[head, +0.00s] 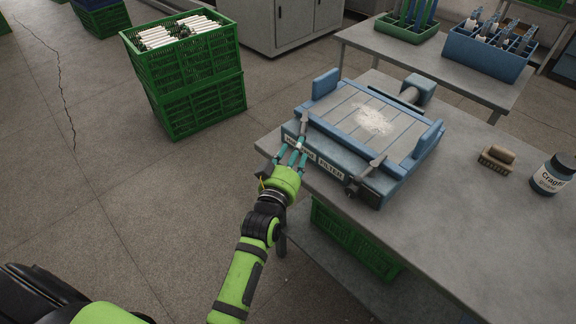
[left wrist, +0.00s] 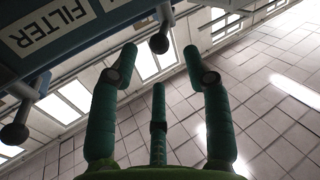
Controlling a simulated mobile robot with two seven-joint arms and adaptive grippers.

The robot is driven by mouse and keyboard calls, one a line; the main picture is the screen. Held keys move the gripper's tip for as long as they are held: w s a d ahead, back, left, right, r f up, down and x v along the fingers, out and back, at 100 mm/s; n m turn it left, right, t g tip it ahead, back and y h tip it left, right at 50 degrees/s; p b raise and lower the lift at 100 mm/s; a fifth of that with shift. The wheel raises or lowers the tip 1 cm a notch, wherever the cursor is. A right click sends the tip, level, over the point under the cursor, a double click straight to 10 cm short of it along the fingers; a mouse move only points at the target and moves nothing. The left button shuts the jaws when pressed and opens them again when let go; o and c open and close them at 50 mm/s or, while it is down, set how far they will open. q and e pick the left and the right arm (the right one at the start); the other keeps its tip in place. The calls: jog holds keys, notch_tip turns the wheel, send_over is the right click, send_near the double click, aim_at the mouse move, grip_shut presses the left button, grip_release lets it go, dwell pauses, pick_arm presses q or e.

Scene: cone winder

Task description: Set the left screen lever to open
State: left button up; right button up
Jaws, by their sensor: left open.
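The blue screen unit (head: 345,160) stands on the grey table with a flat slatted top. Its left lever (head: 303,128) angles down over the front edge. Its right lever (head: 371,166) points down beside the FILTER label. My left gripper (head: 291,150) is at the left lever's lower end, its teal fingers spread and hiding part of the left label. In the left wrist view a dark round knob (left wrist: 158,43) lies between the open fingertips (left wrist: 159,60). Whether any finger touches it, I cannot tell. Another knob (left wrist: 14,133) is at that view's left edge. My right gripper is not in view.
Pale powder (head: 374,122) lies on the unit's top. A brush (head: 497,158) and a labelled jar (head: 553,174) stand to the right on the table. Stacked green crates (head: 190,75) stand on the floor at the left. Another green crate (head: 352,240) sits under the table.

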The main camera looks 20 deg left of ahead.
pick_arm(q)
jog(key=s, duration=0.6)
jog(key=shift+d, duration=0.15)
